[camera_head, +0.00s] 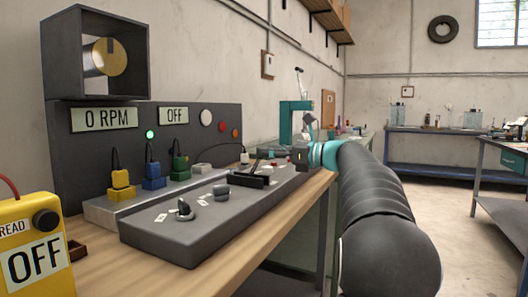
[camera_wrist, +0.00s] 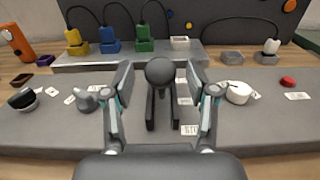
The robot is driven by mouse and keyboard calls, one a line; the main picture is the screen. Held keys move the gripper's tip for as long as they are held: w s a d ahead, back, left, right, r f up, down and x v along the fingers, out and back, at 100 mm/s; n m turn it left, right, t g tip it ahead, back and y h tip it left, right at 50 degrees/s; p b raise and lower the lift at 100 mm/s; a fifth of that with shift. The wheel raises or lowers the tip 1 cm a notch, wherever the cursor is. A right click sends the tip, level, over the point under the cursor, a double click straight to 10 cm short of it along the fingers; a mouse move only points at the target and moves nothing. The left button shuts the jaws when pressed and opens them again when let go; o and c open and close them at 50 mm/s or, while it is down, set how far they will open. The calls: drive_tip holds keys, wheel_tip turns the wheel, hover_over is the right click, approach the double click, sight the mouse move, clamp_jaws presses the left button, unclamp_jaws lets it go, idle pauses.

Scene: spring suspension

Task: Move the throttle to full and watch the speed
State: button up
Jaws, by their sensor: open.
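The throttle looks to be the dark lever with a round knob (camera_wrist: 160,71), standing between two dark rails on the grey console in the wrist view. My gripper (camera_wrist: 161,78) is open, with one finger on each side of the knob and visible gaps. In the head view my gripper (camera_head: 303,157) is small at the console's far end, and the throttle is hard to make out there. The speed display (camera_head: 107,118) reads 0 RPM. A second display (camera_head: 173,115) reads OFF. A dark housing with a brass disc (camera_head: 105,57) stands above the panel.
The grey console (camera_head: 190,240) carries dark knobs (camera_head: 184,209), a white dial (camera_wrist: 238,92) and a red button (camera_wrist: 288,81). Yellow, blue and green plugs with cables (camera_head: 152,175) stand behind. A yellow box (camera_head: 35,255) reading OFF stands at the front left.

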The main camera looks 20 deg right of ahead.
drive_tip(key=shift+x, duration=1)
clamp_jaws()
